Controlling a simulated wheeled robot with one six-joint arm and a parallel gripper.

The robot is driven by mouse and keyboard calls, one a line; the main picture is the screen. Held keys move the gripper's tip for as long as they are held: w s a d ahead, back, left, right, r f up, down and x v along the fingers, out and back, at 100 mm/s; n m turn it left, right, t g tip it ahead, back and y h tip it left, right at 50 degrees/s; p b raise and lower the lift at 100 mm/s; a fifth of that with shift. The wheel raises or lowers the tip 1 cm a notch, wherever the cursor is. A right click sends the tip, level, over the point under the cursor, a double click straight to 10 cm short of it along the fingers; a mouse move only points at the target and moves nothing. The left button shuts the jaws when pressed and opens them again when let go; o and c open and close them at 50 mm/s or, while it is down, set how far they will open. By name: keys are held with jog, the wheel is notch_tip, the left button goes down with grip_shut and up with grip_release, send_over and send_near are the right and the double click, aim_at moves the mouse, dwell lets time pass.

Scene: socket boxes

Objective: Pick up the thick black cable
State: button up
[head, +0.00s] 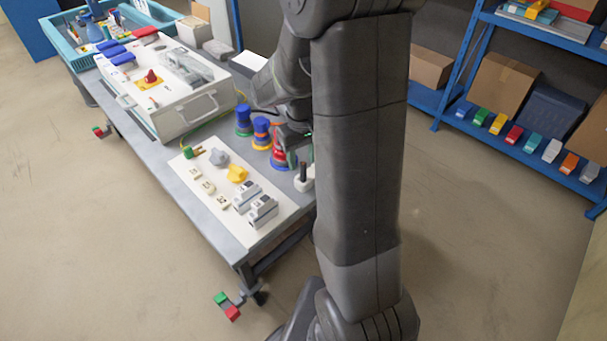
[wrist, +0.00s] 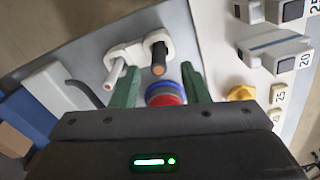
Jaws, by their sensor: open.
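The thick black cable (wrist: 158,50) stands in a white holder (wrist: 138,50) in the wrist view, its brownish bare end towards the camera. A thinner white cable (wrist: 115,73) sits in the same holder to its left. In the head view the black cable (head: 303,171) stands at the table's near right edge, in its white holder (head: 304,184). My gripper (wrist: 160,69) is open with green fingers. The black cable appears in line with the gap between the fingertips; I cannot tell the depth between them. In the head view my gripper (head: 290,150) is partly hidden beside the cable.
A red and blue spool (wrist: 165,95) shows between my fingers. Blue spools (head: 243,118) stand behind it on the table. A white board (head: 255,237) carries grey sockets, a yellow knob (head: 237,174) and small labelled parts. A large white box (head: 178,90) stands farther left.

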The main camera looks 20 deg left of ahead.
aim_at(303, 164)
notch_tip(303, 164, down, 4)
jog(key=shift+d+f, duration=0.15)
jog(key=shift+f, duration=0.05)
grip_shut()
